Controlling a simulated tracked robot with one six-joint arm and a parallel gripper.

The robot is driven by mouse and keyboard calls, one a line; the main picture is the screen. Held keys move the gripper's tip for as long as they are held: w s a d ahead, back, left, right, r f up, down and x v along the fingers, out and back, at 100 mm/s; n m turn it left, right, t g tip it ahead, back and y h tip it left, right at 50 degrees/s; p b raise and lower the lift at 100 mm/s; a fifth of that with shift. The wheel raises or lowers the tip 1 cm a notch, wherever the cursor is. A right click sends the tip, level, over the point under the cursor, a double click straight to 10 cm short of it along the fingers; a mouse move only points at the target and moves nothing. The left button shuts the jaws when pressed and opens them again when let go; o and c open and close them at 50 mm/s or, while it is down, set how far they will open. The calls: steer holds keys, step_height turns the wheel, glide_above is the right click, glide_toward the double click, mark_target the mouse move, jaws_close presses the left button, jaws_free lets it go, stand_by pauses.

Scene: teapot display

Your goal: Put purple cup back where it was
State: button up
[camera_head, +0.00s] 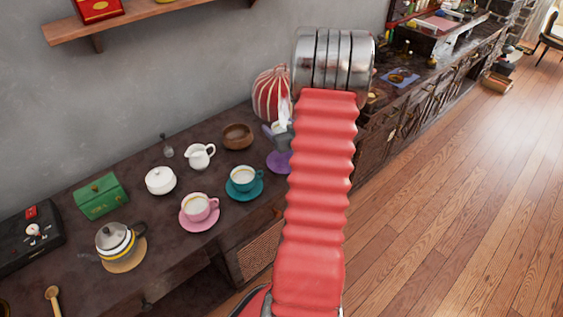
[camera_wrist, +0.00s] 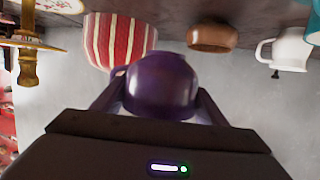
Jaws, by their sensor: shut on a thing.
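The purple cup (camera_wrist: 162,84) is between the two fingers of my gripper (camera_wrist: 155,100) in the wrist view, which shows the scene upside down. My gripper is shut on the cup. In the head view the purple saucer (camera_head: 278,163) lies on the dark sideboard, partly hidden by my red arm. Part of my gripper shows just above the saucer there, beside my arm. I cannot make out the cup clearly in that view, nor whether it touches the saucer.
A red-and-white striped container (camera_head: 268,94) and a brown bowl (camera_head: 237,136) stand behind the saucer. A teal cup (camera_head: 243,177) and a pink cup (camera_head: 198,206) stand on saucers to the left. A white creamer (camera_head: 200,156) and white sugar bowl (camera_head: 160,180) are farther left.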

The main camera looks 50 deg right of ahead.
steer(key=shift+f, duration=2.9)
steer(key=shift+f, duration=0.1)
steer(key=shift+f, duration=2)
steer(key=o, duration=1.4)
steer(key=shift+f, duration=0.1)
steer(key=shift+c, duration=0.2)
